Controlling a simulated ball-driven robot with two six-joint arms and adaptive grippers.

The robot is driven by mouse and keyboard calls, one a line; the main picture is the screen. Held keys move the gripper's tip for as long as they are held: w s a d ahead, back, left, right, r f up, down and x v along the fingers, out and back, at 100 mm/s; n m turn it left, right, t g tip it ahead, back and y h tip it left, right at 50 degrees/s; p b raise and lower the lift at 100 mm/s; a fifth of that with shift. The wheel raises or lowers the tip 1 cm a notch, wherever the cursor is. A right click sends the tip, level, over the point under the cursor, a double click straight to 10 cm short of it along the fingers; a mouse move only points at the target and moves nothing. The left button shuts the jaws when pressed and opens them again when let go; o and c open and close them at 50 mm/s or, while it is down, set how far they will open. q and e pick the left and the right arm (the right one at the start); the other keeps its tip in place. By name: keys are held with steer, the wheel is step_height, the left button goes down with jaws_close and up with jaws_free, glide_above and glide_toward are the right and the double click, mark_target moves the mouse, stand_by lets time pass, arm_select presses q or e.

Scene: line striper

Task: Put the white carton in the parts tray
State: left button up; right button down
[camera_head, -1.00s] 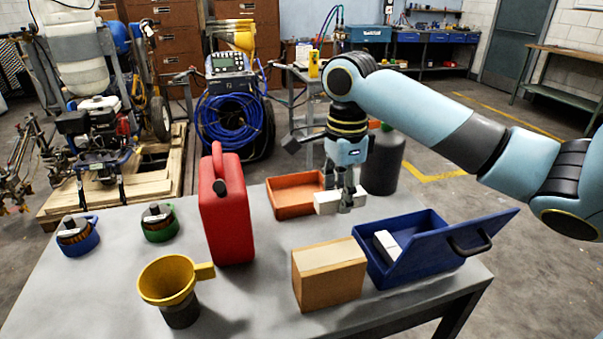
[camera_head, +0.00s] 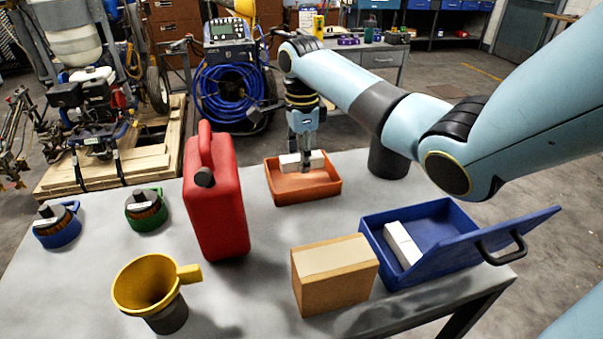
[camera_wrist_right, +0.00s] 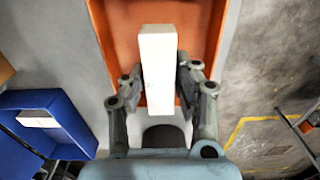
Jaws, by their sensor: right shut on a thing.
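The white carton (camera_head: 302,160) is a small long block in the orange tray, which appears to be the parts tray (camera_head: 307,196). My right gripper (camera_head: 304,166) is shut on the carton, with one finger on each side of it. In the right wrist view the carton (camera_wrist_right: 158,62) lies lengthwise between the fingers (camera_wrist_right: 160,98), over the orange tray floor (camera_wrist_right: 204,20). I cannot tell whether the carton touches the tray floor. My left gripper is out of view.
A blue box (camera_head: 445,270) with a tilted lid holds another white block (camera_head: 402,244). A cardboard box (camera_head: 333,281), red canister (camera_head: 217,200), yellow funnel (camera_head: 150,284), blue container (camera_head: 57,228), green container (camera_head: 147,212) and dark cylinder (camera_head: 388,162) stand on the grey table (camera_head: 250,300).

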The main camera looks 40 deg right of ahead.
mark_target(301, 182)
step_height(301, 182, down, 3)
steer(key=shift+f, duration=0.15)
steer(key=shift+w+f, duration=0.1)
steer(key=shift+f, duration=0.3)
steer(key=c, duration=1)
jaws_free()
steer(key=shift+f, duration=0.1)
step_height(301, 182, up, 12)
steer(key=shift+r, duration=0.2)
